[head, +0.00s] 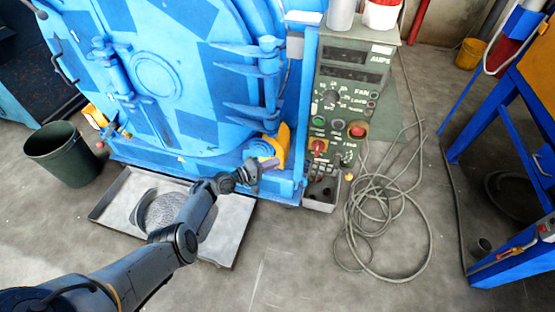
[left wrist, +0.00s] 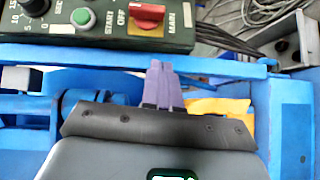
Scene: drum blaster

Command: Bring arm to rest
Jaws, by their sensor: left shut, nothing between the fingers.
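My left arm reaches in from the lower left of the head view. Its gripper (head: 268,163) is in front of the lower right part of the blue drum blaster (head: 155,75), left of the control panel (head: 335,118). In the left wrist view the purple fingers of the left gripper (left wrist: 161,86) are together, with nothing between them. They point toward the panel, where a red switch (left wrist: 147,14) and a green button (left wrist: 82,17) show beyond a blue bar. The red switch also shows in the head view (head: 318,146). My right gripper is not in view.
A metal tray (head: 239,222) lies on the floor under my left arm. A dark green bin (head: 62,153) stands at the left. Coiled cables (head: 385,215) lie right of the panel. A blue frame (head: 487,125) stands at the far right. The floor at front centre is clear.

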